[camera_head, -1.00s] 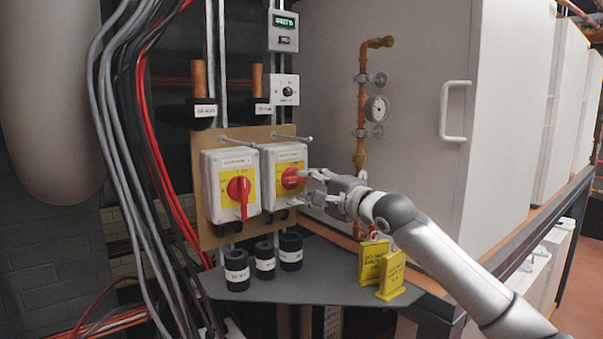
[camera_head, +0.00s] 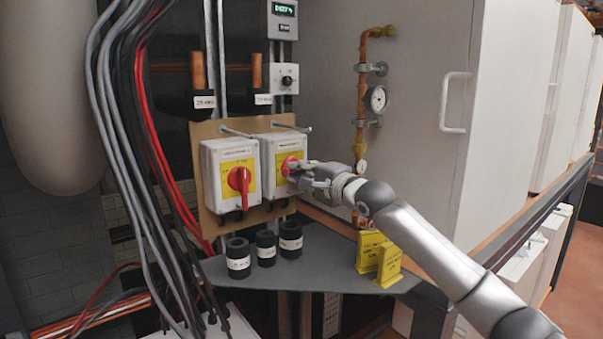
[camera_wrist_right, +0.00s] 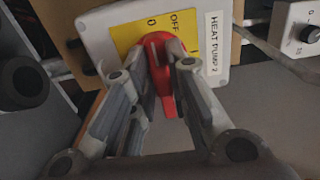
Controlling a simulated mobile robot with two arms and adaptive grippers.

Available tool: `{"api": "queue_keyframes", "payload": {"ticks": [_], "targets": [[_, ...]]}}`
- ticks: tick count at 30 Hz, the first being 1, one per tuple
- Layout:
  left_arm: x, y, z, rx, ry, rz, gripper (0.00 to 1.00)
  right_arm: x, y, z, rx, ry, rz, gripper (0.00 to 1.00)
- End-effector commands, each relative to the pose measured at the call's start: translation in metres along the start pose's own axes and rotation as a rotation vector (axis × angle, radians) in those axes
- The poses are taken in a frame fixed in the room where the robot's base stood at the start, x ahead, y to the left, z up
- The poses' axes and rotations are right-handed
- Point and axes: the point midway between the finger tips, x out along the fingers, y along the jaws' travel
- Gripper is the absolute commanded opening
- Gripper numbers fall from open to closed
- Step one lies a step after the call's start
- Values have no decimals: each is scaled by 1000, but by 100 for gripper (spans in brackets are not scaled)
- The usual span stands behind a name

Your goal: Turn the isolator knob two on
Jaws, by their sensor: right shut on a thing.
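The isolator box two (camera_head: 278,192) is the right one of two grey boxes on a brown board. In the right wrist view its label reads "HEAT PUMP 2" (camera_wrist_right: 214,44). Its red knob (camera_head: 289,165) sits on a yellow plate. The knob also shows in the right wrist view (camera_wrist_right: 167,103), between the fingers, near the "0 OFF" marks. My right gripper (camera_head: 303,173) is shut on this knob from the right and hides part of it in the head view. The knob's exact angle is hard to tell there. My left gripper is not in view.
The left isolator box (camera_head: 213,183) has a red knob (camera_head: 240,182) pointing down. A copper pipe with a gauge (camera_head: 377,99) and a white cabinet (camera_head: 455,45) stand to the right.

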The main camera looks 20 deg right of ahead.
Motion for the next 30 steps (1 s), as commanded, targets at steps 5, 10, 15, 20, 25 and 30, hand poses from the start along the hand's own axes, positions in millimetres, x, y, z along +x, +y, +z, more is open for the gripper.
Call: {"api": "queue_keyframes", "payload": {"ticks": [5, 10, 15, 20, 25, 30], "targets": [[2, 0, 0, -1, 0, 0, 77, 0, 1, 0, 4, 0, 1, 0], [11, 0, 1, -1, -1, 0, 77, 0, 4, 0, 40, 0, 2, 0], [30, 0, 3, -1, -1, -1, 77, 0, 6, 1, 128, -1, -1, 0], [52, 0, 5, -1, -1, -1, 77, 0, 8, 1, 255, -1, -1, 0], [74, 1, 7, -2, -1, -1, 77, 0, 7, 1, 416, -2, 0, 0], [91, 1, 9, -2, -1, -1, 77, 0, 6, 1, 577, -1, 1, 0]]}}
